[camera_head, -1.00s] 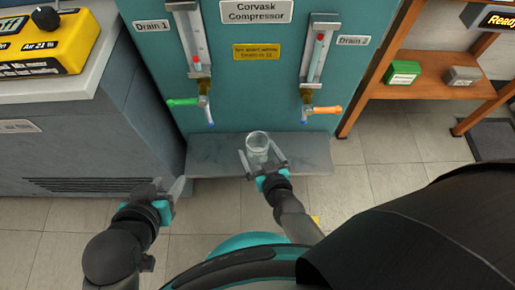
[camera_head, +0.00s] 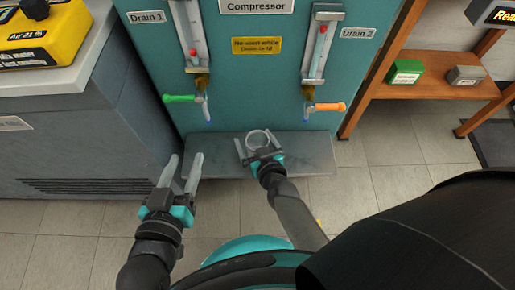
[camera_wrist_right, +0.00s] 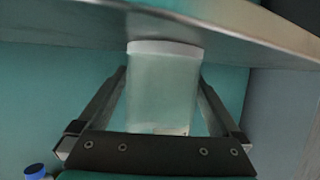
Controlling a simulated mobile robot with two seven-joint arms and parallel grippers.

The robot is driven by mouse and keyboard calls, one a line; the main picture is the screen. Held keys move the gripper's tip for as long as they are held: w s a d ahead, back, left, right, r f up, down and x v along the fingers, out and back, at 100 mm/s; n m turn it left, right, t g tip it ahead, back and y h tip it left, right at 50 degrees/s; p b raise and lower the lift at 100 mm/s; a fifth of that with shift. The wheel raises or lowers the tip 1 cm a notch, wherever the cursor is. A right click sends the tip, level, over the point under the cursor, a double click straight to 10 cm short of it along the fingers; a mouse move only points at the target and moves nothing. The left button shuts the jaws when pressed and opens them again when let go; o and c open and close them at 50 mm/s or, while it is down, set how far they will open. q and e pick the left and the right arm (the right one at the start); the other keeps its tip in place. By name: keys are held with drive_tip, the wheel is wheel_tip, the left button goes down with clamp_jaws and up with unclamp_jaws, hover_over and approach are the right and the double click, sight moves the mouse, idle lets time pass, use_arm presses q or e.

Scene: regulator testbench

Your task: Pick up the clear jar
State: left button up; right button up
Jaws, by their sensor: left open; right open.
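The clear jar (camera_head: 258,139) stands on the grey ledge (camera_head: 222,150) at the foot of the teal compressor panel. My right gripper (camera_head: 253,141) is open at the jar, with one finger on either side of it. In the right wrist view, the translucent jar (camera_wrist_right: 163,95) sits between the two spread fingers, with narrow gaps that make contact hard to judge. My left gripper (camera_head: 185,158) is open and empty, to the left of the jar near the ledge's left end.
Above the ledge hang a green-handled drain valve (camera_head: 181,98) and an orange-handled one (camera_head: 327,107). A grey cabinet (camera_head: 70,135) stands left. A wooden shelf (camera_head: 430,90) with a green box (camera_head: 406,72) is at right. The ledge's right part is clear.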

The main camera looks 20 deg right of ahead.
drive_tip(key=c, duration=1.4)
